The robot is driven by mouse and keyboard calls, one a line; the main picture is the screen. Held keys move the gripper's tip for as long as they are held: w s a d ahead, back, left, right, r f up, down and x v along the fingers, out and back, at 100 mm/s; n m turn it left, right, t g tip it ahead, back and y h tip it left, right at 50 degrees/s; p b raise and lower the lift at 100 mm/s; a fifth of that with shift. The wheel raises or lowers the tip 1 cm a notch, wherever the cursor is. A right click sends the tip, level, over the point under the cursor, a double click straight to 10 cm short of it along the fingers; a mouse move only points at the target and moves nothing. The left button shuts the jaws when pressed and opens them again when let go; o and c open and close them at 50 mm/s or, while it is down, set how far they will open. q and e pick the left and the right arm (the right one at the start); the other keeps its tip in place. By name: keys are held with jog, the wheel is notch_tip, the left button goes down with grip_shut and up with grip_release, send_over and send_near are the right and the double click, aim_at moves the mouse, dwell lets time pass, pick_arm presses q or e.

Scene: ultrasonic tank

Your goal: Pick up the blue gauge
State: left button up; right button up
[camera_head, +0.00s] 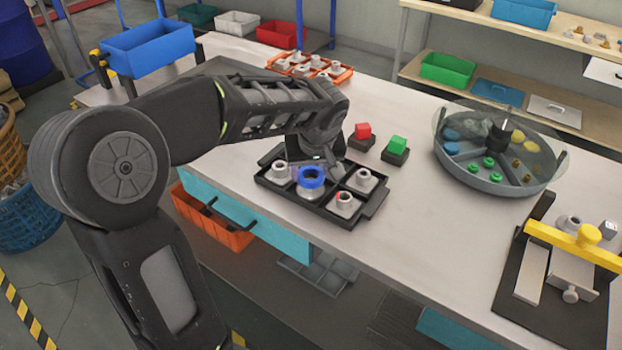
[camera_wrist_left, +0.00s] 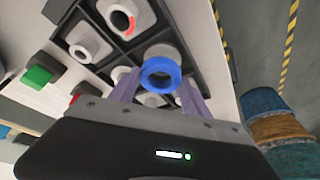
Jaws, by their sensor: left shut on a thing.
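The blue gauge (camera_head: 311,177) is a blue ring at the front left of the black tray (camera_head: 325,213). It sits over or just above a grey threaded fitting (camera_head: 312,192); I cannot tell whether they touch. In the left wrist view the blue gauge (camera_wrist_left: 160,74) is between the two pale purple fingers of my left gripper (camera_wrist_left: 160,92). The left gripper is shut on it. In the head view the fingers are mostly hidden behind the ring and under the wrist. My right gripper is not in view.
Other grey fittings stand in the tray, one with a red mark (camera_head: 345,199). A round divided dish (camera_head: 490,180) with a clear cover and a yellow-barred fixture (camera_head: 565,240) are to the right. Bare tabletop lies between.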

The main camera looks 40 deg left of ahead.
pick_arm(q)
notch_tip(320, 180, up, 7)
jog(key=shift+r, duration=0.2)
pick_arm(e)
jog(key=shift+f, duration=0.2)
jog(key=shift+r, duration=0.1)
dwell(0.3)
